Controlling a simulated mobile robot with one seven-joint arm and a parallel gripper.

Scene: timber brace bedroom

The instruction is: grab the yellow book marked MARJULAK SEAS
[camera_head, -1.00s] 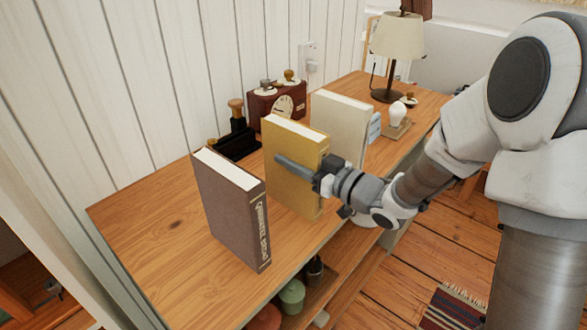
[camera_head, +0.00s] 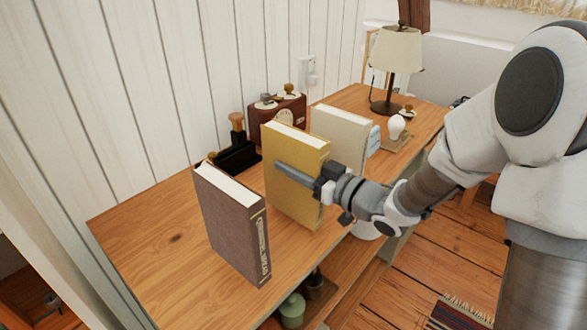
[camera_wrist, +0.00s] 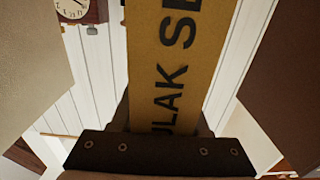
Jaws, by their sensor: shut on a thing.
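The yellow book (camera_head: 289,194) stands upright in the middle of the shelf top. My gripper (camera_head: 305,183) is shut on the yellow book from its spine side, with one finger lying along the cover that faces the head camera. In the wrist view the yellow spine (camera_wrist: 172,65) fills the middle and shows the dark letters "ULAK SE"; the rest of the title is hidden. The spine runs down between the dark parts of my gripper. I cannot tell whether the book's bottom edge touches the wood.
A brown book (camera_head: 235,222) stands to the left and a cream book (camera_head: 341,139) to the right. Behind are a dark holder with a wooden-handled stamp (camera_head: 236,150) and a red-brown clock (camera_head: 276,118). A lamp (camera_head: 395,60) and a light bulb (camera_head: 396,127) stand farther right. The front left wood is bare.

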